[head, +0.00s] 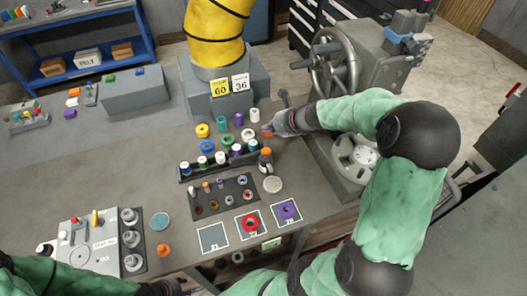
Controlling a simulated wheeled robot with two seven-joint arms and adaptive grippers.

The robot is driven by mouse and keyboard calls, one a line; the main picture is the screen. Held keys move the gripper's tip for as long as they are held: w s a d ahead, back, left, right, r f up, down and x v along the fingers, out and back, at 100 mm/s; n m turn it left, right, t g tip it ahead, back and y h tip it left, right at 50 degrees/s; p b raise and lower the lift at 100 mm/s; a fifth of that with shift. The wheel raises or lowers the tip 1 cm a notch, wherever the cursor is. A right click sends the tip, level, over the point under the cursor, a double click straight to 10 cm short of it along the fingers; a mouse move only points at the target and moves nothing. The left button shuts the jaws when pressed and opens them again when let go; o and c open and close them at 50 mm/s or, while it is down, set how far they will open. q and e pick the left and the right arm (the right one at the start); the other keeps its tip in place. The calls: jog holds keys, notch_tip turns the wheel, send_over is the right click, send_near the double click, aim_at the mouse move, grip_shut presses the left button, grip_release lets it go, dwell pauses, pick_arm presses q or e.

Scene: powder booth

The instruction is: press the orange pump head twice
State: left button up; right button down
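A small dark bottle with a pale band and an orange pump head (266,152) stands at the right end of the row of bottles on the grey bench. My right gripper (267,130) reaches in from the right and is just behind the orange head in the head view, apparently apart from it. Its fingertips are small and partly merge with purple and orange colours there, so I cannot tell if they are open. My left gripper (176,287) is at the bottom edge, mostly cut off, away from the bottle.
A dark rack (222,162) of capped bottles is left of the orange head. A yellow column (215,30) on a grey base with number cards stands behind. A handwheel machine (335,75) is at the right. Marked squares with coloured rings lie in front.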

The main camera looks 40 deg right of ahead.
aim_at(266, 150)
jog(key=shift+s, duration=0.1)
dwell(0.3)
notch_tip(266, 150, down, 8)
jog(key=b, duration=0.7)
jog(key=shift+b, duration=0.4)
jog(key=shift+f+b, duration=0.3)
jog(key=shift+f, duration=0.1)
jog(key=shift+f, duration=0.1)
dwell(0.5)
jog(key=shift+f+b, duration=0.3)
jog(key=shift+f+b, duration=0.85)
jog(key=shift+f, duration=0.2)
dwell(1.2)
jog(key=shift+r, duration=0.1)
jog(key=shift+r+p, duration=1.35)
jog(key=shift+p, duration=0.05)
